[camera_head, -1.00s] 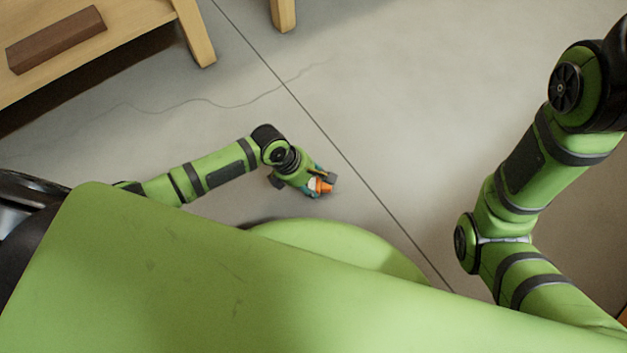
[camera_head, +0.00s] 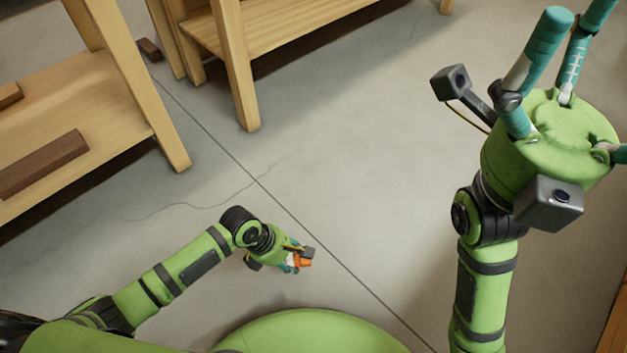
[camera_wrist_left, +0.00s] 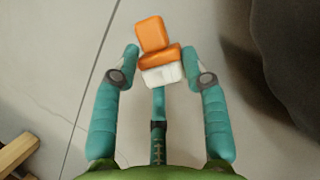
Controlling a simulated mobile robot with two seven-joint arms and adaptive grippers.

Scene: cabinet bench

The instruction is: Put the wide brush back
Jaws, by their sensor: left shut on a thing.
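The wide brush (camera_wrist_left: 158,60) is in the left wrist view, with an orange handle, an orange band and a white end. My left gripper (camera_wrist_left: 164,70) is shut on it, with teal fingers around the white and orange part. In the head view, the brush (camera_head: 303,260) is a small orange and white shape at the tip of my left gripper (camera_head: 294,263), low above the floor. My right gripper (camera_head: 588,75) is raised at the upper right with its teal fingers spread, empty. Some fingertips are cut off by the frame edge.
A wooden bench (camera_head: 110,100) with a dark brown block (camera_head: 42,165) stands at left. Another wooden bench (camera_head: 280,28) is at the top. A small brown block (camera_head: 149,50) lies between them. The grey floor (camera_head: 350,170) in the middle is clear.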

